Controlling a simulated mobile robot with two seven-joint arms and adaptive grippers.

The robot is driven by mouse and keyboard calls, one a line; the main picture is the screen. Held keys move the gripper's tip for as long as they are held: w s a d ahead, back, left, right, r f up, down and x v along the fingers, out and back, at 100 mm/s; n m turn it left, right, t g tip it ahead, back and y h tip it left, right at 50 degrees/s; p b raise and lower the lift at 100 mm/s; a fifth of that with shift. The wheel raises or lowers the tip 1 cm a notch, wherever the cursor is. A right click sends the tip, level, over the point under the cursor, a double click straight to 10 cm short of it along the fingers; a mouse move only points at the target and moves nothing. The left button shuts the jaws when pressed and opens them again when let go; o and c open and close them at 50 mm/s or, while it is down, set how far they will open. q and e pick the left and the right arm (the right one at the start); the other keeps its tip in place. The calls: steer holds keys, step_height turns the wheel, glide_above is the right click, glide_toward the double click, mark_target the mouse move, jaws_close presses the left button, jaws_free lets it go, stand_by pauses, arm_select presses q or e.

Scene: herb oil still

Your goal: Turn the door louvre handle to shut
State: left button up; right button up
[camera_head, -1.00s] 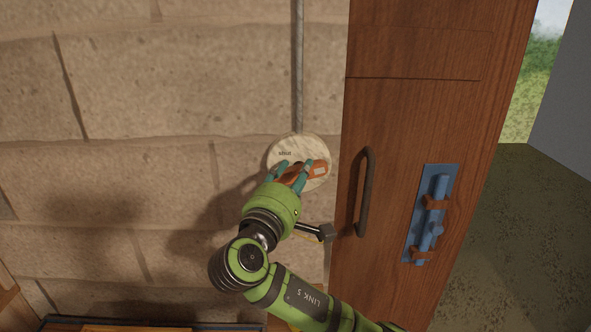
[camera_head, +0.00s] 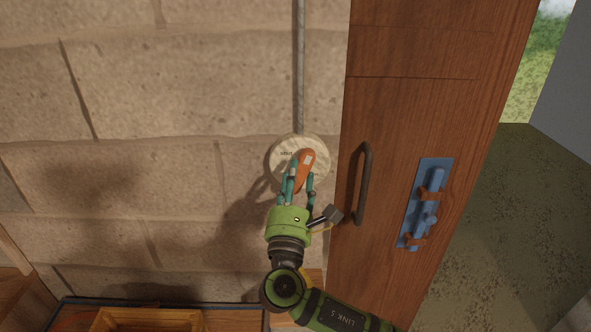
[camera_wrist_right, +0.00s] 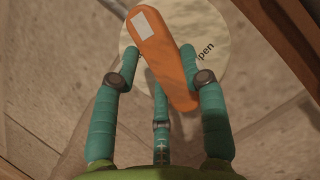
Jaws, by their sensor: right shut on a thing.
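The louvre handle (camera_head: 306,165) is an orange lever with a pale patch, on a round cream plate (camera_head: 283,146) on the stone wall. In the head view it points up and slightly right. The plate carries a small word at its upper left, too small to read surely. My left gripper is not in view.
A wooden door (camera_head: 394,122) with a dark pull handle (camera_head: 364,185) and a blue bolt (camera_head: 426,203) stands just right of the plate. A grey pipe (camera_head: 300,65) runs up the wall from the plate. A wooden box (camera_head: 148,319) is at the lower left.

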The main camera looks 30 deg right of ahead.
steer(key=shift+d+f+n+t+y+p, duration=0.1)
steer(key=shift+n+t+y+p, duration=0.45)
steer(key=shift+n, duration=0.95)
steer(key=shift+f+n+t+y+p, duration=0.1)
steer(key=shift+n+t+y+p, duration=0.4)
steer(key=shift+n, duration=1)
steer(key=shift+n+y, duration=0.3)
steer(key=shift+y, duration=0.15)
steer(key=o, duration=1.2)
steer(key=shift+c, duration=0.2)
steer(key=shift+s+f, duration=0.1)
steer(key=shift+s, duration=0.1)
steer(key=v, duration=1.1)
steer(key=shift+s+a, duration=0.25)
